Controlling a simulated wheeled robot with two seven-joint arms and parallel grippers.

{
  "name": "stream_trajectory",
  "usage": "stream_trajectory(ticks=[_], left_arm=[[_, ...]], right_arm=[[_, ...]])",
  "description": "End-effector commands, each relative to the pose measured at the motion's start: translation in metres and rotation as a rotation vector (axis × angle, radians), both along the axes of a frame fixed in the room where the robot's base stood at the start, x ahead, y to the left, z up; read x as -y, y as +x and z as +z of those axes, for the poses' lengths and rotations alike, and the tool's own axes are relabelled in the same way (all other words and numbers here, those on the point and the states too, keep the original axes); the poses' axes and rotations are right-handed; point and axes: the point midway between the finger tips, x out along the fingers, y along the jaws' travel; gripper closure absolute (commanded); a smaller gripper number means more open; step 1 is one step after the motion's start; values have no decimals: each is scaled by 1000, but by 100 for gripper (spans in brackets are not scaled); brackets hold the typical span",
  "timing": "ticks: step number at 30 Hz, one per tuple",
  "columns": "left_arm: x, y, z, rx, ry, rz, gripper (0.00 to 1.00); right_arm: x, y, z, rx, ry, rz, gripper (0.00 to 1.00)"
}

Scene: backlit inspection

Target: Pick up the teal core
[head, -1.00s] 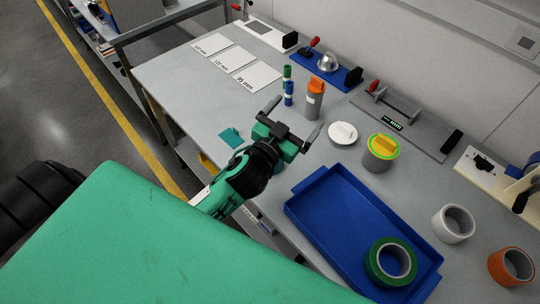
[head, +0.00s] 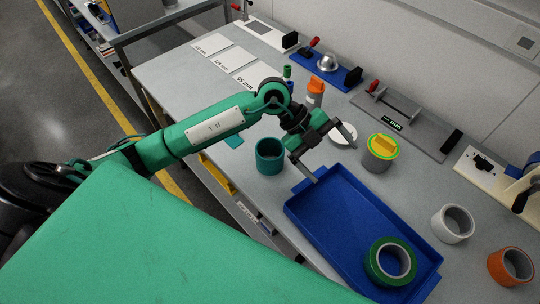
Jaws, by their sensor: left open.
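The teal core (head: 269,158) is a short hollow cylinder standing upright on the grey table, left of the blue tray. My left gripper (head: 326,153) is open and empty, to the right of the core and apart from it, near the tray's far left corner. Its fingers are spread, one towards the white lid and one towards the tray. My left arm passes behind the core in the picture, and the core is in full view. My right gripper is not in view.
The blue tray (head: 315,209) has a green tape roll (head: 378,268) at its near end. A grey pot with a yellow-green top (head: 379,152), a white lid (head: 344,141) and an orange-capped bottle (head: 315,93) stand beyond my gripper. White (head: 453,224) and orange (head: 511,266) rolls are at right.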

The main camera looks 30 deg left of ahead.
Motion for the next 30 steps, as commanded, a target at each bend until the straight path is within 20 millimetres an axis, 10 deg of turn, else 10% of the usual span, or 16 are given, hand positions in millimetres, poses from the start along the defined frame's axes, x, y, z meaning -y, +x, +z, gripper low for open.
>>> stream_trajectory(ticks=[12, 18, 30], left_arm=[[-156, 43, -20, -129, 791, 296, 0], [-175, 45, -24, -150, 878, 355, 0], [-175, 44, -93, -150, 876, 354, 0]], right_arm=[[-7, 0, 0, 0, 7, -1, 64], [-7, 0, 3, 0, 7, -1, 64], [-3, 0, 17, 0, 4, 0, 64]])
